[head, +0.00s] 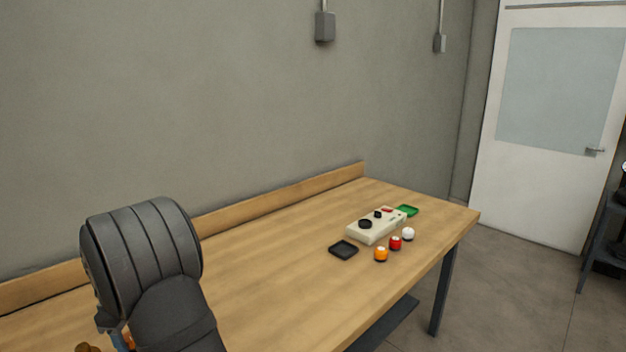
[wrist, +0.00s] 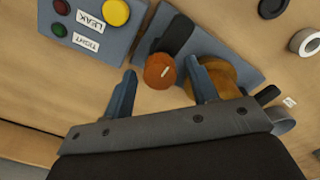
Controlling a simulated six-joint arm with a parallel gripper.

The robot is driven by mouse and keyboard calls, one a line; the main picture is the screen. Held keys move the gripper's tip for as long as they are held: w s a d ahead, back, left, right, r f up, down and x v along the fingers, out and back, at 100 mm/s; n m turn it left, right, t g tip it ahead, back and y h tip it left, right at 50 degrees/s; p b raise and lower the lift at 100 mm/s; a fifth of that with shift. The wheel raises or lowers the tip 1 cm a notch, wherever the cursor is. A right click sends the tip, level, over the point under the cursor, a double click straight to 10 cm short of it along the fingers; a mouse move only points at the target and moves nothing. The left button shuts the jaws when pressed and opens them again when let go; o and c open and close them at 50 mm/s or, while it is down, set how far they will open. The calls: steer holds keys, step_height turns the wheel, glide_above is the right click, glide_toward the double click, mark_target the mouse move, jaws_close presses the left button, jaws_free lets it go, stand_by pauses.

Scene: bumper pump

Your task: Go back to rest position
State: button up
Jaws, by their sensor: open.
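In the wrist view my gripper (wrist: 161,69) is open, its two blue fingers apart. A round orange-brown knob (wrist: 159,72) lies between the fingertips in the picture; I cannot tell whether either finger touches it. The knob is by a black part (wrist: 177,35) on a blue-grey base (wrist: 215,47). A brass-coloured disc (wrist: 222,76) is partly hidden behind the right finger. In the head view my arm fills the lower left, and the gripper is mostly hidden behind it.
A panel (wrist: 75,22) with LEAK and TIGHT labels stands at upper left in the wrist view. The table's middle is clear.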

step_height(320, 180, up, 17)
step_height(320, 180, down, 17)
steer(key=shift+f, duration=0.2)
steer(key=shift+r+m, duration=0.2)
steer(key=shift+m, duration=0.7)
steer(key=m, duration=1)
steer(key=shift+m, duration=0.3)
steer(key=m, duration=0.4)
